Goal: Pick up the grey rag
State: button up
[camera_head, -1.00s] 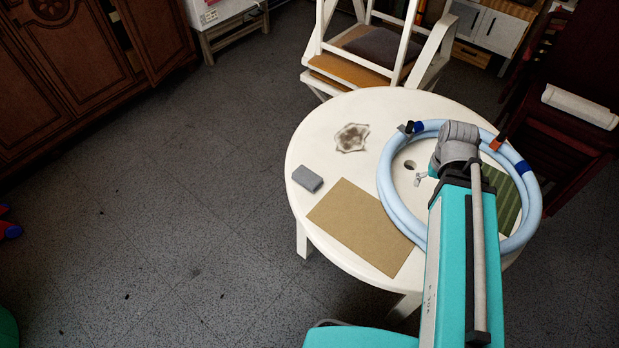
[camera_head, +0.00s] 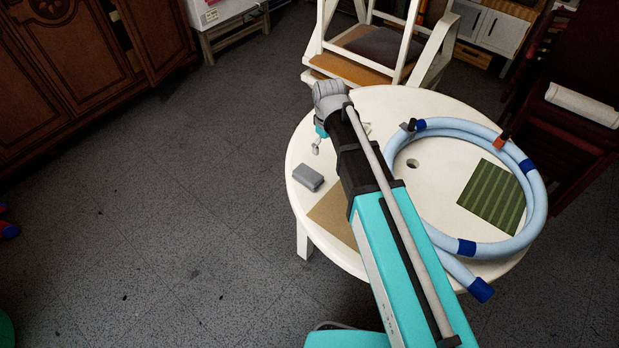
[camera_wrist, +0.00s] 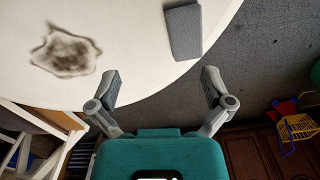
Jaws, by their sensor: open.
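The grey rag (camera_head: 308,178) is a small, thick, block-like piece lying on the left edge of the round white table (camera_head: 430,102). In the wrist view, the rag (camera_wrist: 184,30) shows at the top, right of centre, close to the table's rim. My gripper (camera_wrist: 162,84) is open and empty, its two fingers spread wide. The rag lies ahead of the fingers, apart from them. In the head view, my gripper (camera_head: 317,143) is above the table's left side, beyond the rag and small in the picture.
A dark stain (camera_wrist: 66,54) marks the tabletop. A pale blue hose (camera_head: 540,190) lies coiled on the right, around part of a green striped mat (camera_head: 492,197). A brown sheet (camera_head: 330,215) is partly hidden by my arm. A white chair (camera_head: 437,55) stands behind the table.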

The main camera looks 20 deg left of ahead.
jog(key=n, duration=0.2)
send_over(303, 170)
jog(key=shift+w+d+f, duration=0.1)
jog(key=shift+d+f, duration=0.1)
jog(key=shift+f, duration=0.05)
jog(key=shift+f+b, duration=0.15)
jog(key=shift+b, duration=0.15)
notch_tip(303, 170, down, 8)
jog(key=b, duration=0.8)
jog(key=shift+f, duration=0.2)
jog(key=shift+a+f+b, duration=0.15)
jog(key=shift+f+b, duration=2.45)
jog(key=shift+b, duration=0.15)
jog(key=c, duration=0.9)
jog(key=shift+r, duration=0.2)
